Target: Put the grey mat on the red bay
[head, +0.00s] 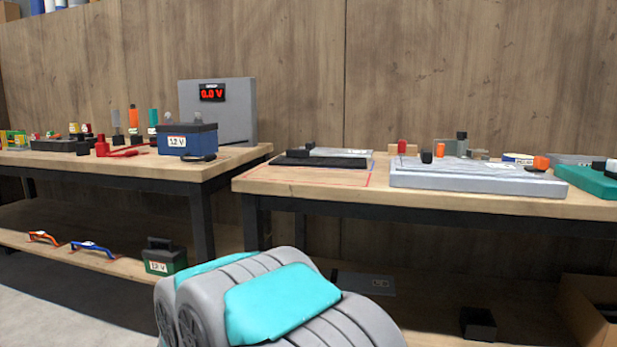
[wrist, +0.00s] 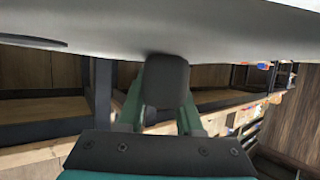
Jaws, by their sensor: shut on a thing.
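My gripper (wrist: 163,105) is in the wrist view, its teal fingers shut around a dark block-like handle (wrist: 166,80). A wide, smooth grey sheet-like thing (wrist: 90,35) fills the top of that view against the handle. It looks like the grey mat, held clear of the tables, but only part of it shows. The head view shows neither my gripper nor what it holds. The red bay (head: 300,178) is a thin red outline on the right-hand table. A dark flat slab (head: 290,161) and a grey panel (head: 340,153) lie at its back part.
A large light-grey slab (head: 480,184) and a teal slab (head: 590,183) occupy the right table (head: 420,203). The left table holds a blue battery (head: 187,139) and a grey meter box (head: 235,105). The front strip of the red bay is bare. My arm covers the head view's lower middle.

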